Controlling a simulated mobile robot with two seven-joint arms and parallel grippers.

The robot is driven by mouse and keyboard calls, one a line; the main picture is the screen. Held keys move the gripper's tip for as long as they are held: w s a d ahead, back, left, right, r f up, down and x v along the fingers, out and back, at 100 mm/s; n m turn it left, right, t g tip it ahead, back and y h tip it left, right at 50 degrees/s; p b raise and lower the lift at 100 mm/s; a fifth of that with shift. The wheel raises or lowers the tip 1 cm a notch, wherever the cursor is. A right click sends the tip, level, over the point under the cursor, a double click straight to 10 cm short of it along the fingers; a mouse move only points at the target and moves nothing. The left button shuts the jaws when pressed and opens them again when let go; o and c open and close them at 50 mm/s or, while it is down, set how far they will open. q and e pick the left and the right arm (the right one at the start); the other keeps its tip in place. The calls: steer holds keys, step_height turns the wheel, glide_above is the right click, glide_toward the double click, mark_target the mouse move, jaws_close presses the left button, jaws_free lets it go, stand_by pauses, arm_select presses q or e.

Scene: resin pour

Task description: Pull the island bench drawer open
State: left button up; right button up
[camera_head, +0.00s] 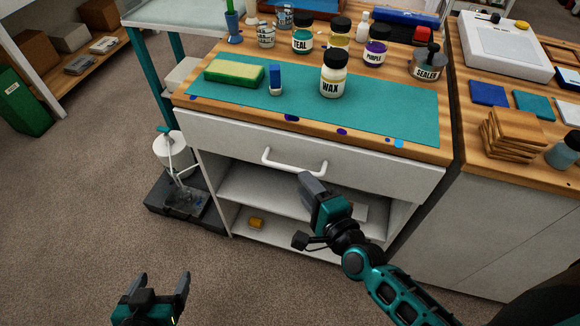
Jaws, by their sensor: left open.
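The island bench drawer (221,140) has a wide white front directly under the wooden bench top, with no opening visible above it, so it looks closed. Its pale bar handle (290,168) is at the middle of the front. My left gripper (151,283) is low at the bottom left, open and empty, well away from the drawer.
Open shelves (240,183) lie under the drawer. The floor in front is clear.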

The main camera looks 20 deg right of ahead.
mark_target(292, 167)
steer(key=x, duration=0.7)
steer(key=shift+w+b, duration=0.15)
steer(key=shift+b, duration=0.15)
steer(key=shift+c, duration=0.2)
jaws_close()
